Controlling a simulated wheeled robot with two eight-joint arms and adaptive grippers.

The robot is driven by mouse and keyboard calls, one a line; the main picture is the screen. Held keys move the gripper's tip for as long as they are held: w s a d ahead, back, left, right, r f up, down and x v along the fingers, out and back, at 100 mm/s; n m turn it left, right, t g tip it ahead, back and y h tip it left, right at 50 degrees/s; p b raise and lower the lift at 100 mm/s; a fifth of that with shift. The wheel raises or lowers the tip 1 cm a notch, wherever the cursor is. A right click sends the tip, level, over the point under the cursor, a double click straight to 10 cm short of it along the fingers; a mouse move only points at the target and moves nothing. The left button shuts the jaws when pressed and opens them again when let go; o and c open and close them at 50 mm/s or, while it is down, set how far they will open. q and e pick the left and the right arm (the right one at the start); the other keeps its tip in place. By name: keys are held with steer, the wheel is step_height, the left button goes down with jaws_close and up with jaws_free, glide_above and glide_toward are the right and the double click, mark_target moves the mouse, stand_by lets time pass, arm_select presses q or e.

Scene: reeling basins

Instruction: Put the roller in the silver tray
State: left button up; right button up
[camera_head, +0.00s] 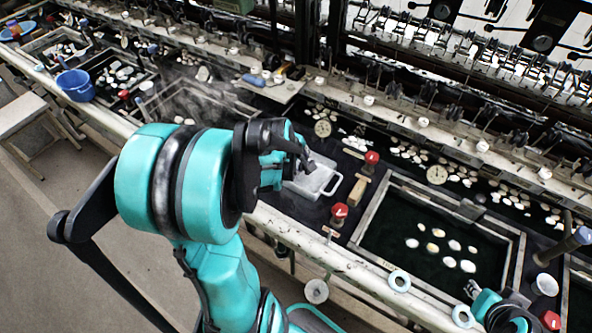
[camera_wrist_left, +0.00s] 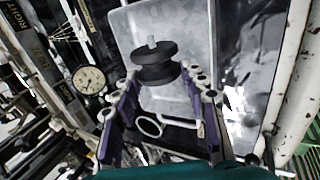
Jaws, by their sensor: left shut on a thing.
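My left gripper (camera_head: 300,155) is above the silver tray (camera_head: 316,184), seen from behind in the head view. In the left wrist view, the roller (camera_wrist_left: 155,62), a dark spool with a pale pin on top, sits at the tips of my left gripper (camera_wrist_left: 160,82), which is shut on it. The silver tray (camera_wrist_left: 190,22) fills the background behind the roller. I cannot tell whether the roller touches the tray. In the head view the roller is hidden by my gripper. My right gripper's fingers do not show.
A red-topped knob (camera_head: 339,212) and a wooden block (camera_head: 357,190) are just right of the tray. A framed dark basin (camera_head: 440,193) with pale cocoons lies further right. A blue bucket (camera_head: 76,84) is at far left. A round gauge (camera_wrist_left: 89,79) is beside the tray.

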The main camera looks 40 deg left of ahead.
arm_select(q)
steer(key=a+f, duration=0.1)
steer(key=w+a, duration=0.1)
steer(key=w+a+f+b, duration=0.1)
steer(key=a, duration=0.1)
steer(key=shift+f, duration=0.35)
step_height(320, 180, down, 3)
steer(key=shift+d+f+b, duration=0.1)
steer(key=shift+f+b, duration=0.1)
steer(key=shift+b, duration=0.7)
steer(key=shift+f, duration=0.3)
steer(key=shift+r, duration=0.1)
steer(key=shift+f, duration=0.2)
steer(key=o, duration=1)
steer(key=shift+o, duration=0.2)
